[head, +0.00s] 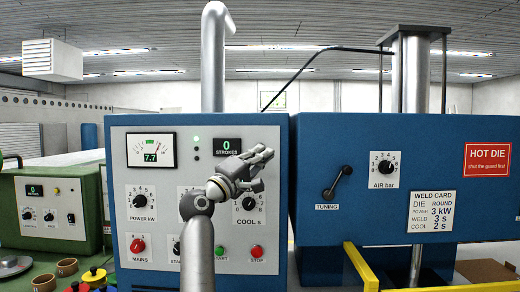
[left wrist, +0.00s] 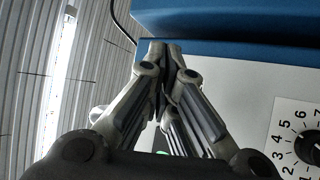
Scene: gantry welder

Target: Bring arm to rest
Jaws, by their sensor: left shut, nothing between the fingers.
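My left gripper (head: 256,163) is raised in front of the welder's white control panel (head: 151,255) in the head view. Its fingers point up and to the right, near the COOL s knob (head: 249,204), and hide parts of the panel's middle. In the left wrist view the fingers (left wrist: 165,50) are closed together with nothing between them. Whether they touch the panel I cannot tell. My right gripper does not show in either view.
The blue press head (head: 420,120) with the TUNING lever (head: 337,182) stands at right. A yellow guard rail (head: 361,268) is below it. A green machine (head: 50,210) stands at left. Several rings and coloured parts lie at lower left. A black cable (head: 310,63) runs above.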

